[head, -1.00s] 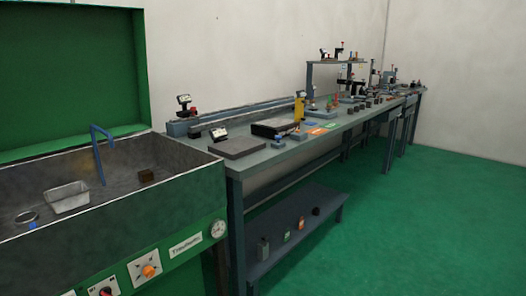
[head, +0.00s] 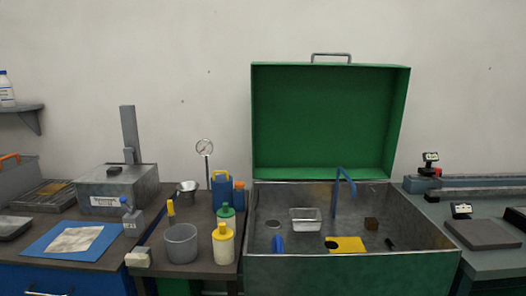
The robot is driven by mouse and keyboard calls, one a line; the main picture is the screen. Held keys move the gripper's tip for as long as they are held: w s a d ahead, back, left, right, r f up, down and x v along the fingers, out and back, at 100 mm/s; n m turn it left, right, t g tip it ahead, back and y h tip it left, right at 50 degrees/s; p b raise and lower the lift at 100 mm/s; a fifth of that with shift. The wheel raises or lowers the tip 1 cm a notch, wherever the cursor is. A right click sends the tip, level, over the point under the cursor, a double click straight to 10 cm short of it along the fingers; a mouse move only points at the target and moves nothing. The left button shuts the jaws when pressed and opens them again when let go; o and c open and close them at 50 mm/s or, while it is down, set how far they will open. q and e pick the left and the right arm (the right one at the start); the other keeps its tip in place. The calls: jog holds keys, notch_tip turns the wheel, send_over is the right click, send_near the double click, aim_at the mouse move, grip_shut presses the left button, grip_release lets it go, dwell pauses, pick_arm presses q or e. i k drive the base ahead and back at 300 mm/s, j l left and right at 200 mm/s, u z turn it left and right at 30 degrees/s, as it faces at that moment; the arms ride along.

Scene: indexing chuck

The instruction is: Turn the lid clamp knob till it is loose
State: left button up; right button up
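I cannot pick out a lid clamp knob for certain in the head view. The green washer tank (head: 350,272) has its green lid (head: 330,120) standing open behind it, with a grey handle (head: 331,56) on top. No knob shows on that lid. A grey metal box (head: 112,190) with a small dark piece (head: 115,171) on its top stands at the left; I cannot tell if that piece is a knob. Neither of my grippers is in view.
A grey slab (head: 482,235) lies on the right bench.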

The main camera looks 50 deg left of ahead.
aim_at(239, 185)
jog(key=u, duration=2)
